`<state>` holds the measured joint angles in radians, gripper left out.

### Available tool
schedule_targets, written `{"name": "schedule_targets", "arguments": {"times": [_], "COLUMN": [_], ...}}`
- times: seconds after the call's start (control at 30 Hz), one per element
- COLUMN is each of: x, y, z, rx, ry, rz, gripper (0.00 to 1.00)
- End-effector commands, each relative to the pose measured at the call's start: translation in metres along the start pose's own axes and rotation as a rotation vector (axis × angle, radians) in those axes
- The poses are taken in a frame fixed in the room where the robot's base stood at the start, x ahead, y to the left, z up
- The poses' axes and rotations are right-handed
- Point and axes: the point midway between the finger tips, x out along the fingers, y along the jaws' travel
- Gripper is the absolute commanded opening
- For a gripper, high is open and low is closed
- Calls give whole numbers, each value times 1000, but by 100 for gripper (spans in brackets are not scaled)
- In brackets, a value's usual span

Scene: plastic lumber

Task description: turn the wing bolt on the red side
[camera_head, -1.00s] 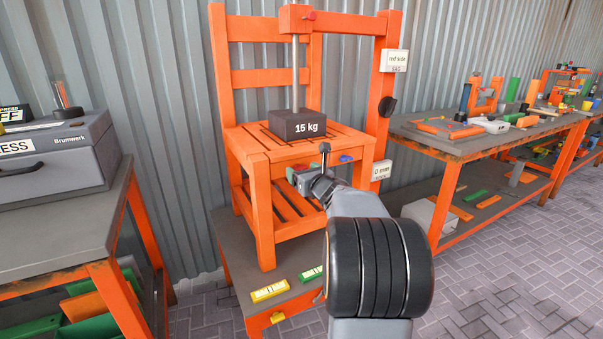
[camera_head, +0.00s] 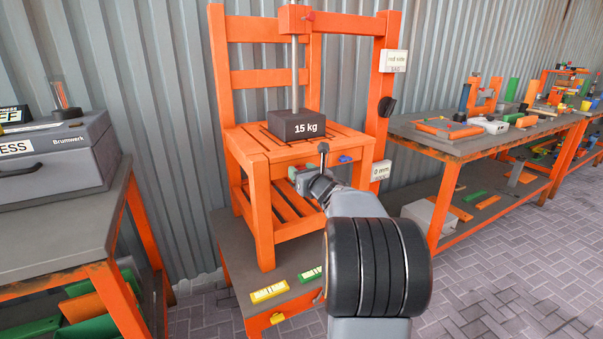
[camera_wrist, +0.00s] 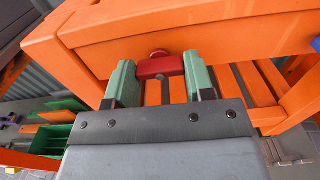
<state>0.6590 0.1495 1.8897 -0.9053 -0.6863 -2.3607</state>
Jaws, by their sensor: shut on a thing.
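The red wing bolt (camera_wrist: 160,67) sits at the front edge of the orange chair-like frame's seat (camera_wrist: 205,40). Its wing lies roughly level, tilted slightly, in the wrist view. My gripper (camera_wrist: 160,80) has its two green fingers on the wing's left and right ends, shut on it.
A dark 15 kg block (camera_head: 297,126) rests on the seat under a vertical rod. A "red side" card (camera_head: 394,61) and a "0 mm" card (camera_head: 381,170) are on the right post. Yellow (camera_head: 269,290) and green levels lie on the bench. Side benches flank it.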

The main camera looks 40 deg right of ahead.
Motion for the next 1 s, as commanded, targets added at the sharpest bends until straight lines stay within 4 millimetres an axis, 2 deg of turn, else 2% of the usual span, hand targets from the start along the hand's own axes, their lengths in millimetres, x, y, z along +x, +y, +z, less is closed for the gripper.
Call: {"name": "schedule_targets", "arguments": {"times": [0.17, 0.37, 1.0], "x": [1, 0, 0], "y": [0, -1, -1], "z": [-1, -2, 1], "rx": [35, 156, 756], "ry": [0, -1, 0], "rz": [4, 3, 2], "gripper": [25, 25, 25]}}
